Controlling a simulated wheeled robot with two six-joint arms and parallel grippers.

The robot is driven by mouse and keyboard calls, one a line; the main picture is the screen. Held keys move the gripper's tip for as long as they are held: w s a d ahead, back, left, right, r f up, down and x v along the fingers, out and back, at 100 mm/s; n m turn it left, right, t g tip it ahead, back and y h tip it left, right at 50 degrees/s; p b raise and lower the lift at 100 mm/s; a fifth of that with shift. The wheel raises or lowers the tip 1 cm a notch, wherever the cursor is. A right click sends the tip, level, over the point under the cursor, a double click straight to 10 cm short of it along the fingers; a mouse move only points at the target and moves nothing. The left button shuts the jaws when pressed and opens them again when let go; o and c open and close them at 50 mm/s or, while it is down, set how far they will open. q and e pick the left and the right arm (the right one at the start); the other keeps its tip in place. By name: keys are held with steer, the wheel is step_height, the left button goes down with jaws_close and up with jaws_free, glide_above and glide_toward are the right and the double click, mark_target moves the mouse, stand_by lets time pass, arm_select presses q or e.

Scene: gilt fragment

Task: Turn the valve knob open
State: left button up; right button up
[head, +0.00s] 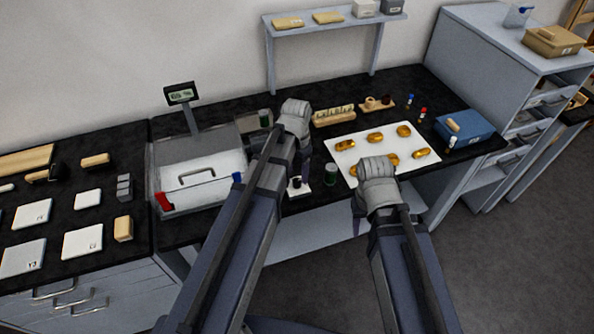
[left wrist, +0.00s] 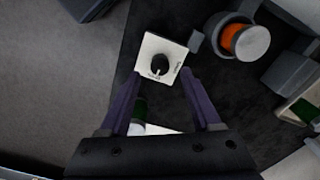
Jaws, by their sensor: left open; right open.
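The valve knob (left wrist: 160,65) is a small black round knob with a pale pointer line. It sits on a white square plate (left wrist: 150,47) with dark marks, seen between and beyond my left fingertips. The plate also shows in the head view (head: 299,190), at the table's front edge, partly hidden by my left arm. My left gripper (left wrist: 161,78) is open, above the knob, with nothing between its fingers. In the head view its fingers are mostly hidden. My right gripper (head: 378,183) is over the front of a white board; its fingers are hidden behind its wrist.
A grey box with a handle (head: 200,178) stands left of the knob plate. A dark green jar (head: 330,173) stands to its right. The white board (head: 340,143) carries several golden pieces. A blue box (head: 465,129) is at the right. A grey fixture with an orange band (left wrist: 238,38) is near the knob.

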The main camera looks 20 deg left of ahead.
mark_target(297, 180)
arm_select(q)
step_height(297, 180, up, 4)
steer(key=p, duration=0.3)
stand_by(0.3)
steer(key=s+d+n+y, duration=0.1)
steer(key=s+d+n, duration=0.1)
steer(key=s+d, duration=0.8)
steer(key=s, duration=0.4)
